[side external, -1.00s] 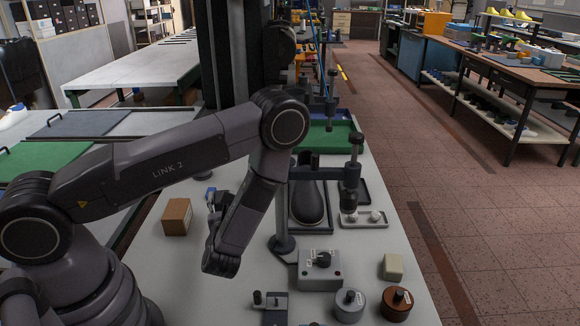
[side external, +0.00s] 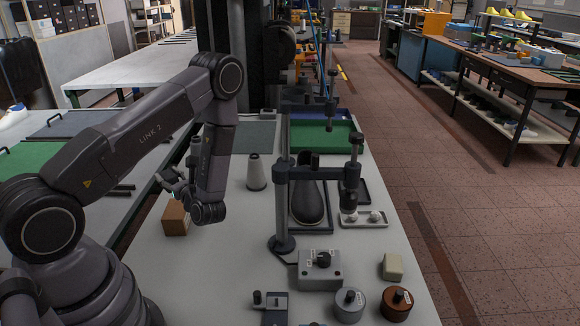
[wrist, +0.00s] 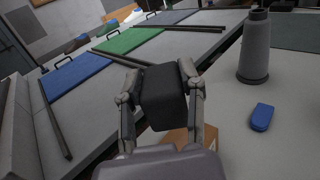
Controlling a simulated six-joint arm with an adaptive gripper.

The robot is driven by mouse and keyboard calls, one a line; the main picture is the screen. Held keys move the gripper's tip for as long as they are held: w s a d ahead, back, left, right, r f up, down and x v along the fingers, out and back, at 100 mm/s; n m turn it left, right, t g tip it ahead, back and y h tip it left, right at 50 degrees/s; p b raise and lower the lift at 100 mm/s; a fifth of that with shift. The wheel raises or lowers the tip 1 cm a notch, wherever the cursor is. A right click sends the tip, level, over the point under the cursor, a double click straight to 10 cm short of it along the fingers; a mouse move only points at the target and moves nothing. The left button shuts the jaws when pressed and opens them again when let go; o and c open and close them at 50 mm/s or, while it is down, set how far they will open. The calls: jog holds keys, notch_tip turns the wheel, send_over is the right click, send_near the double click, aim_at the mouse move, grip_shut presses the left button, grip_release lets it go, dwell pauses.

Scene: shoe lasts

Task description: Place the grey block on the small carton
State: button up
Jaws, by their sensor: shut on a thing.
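The grey block (wrist: 163,98) is dark and sits between the two fingers of my gripper (wrist: 160,85), which is shut on it, in the wrist view. In the side view my gripper (side external: 172,182) is by the top of the small carton, and the block is hard to make out there. The small carton (side external: 175,220) is a brown box standing on the left part of the bench. In the wrist view the carton (wrist: 208,138) shows below and behind the block, partly hidden by my gripper. I cannot tell whether block and carton touch.
A grey thread cone (side external: 256,173) stands right of my gripper. A blue oval item (wrist: 262,117) lies on the bench near it. A clamp stand (side external: 283,200), a shoe last (side external: 308,203) and a control box (side external: 320,270) are further right. The bench in front of the carton is clear.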

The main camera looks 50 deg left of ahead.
notch_tip(320, 180, down, 7)
jog(key=shift+r, duration=0.15)
dwell(0.4)
jog(key=o, duration=1.2)
jog(key=shift+c, duration=0.2)
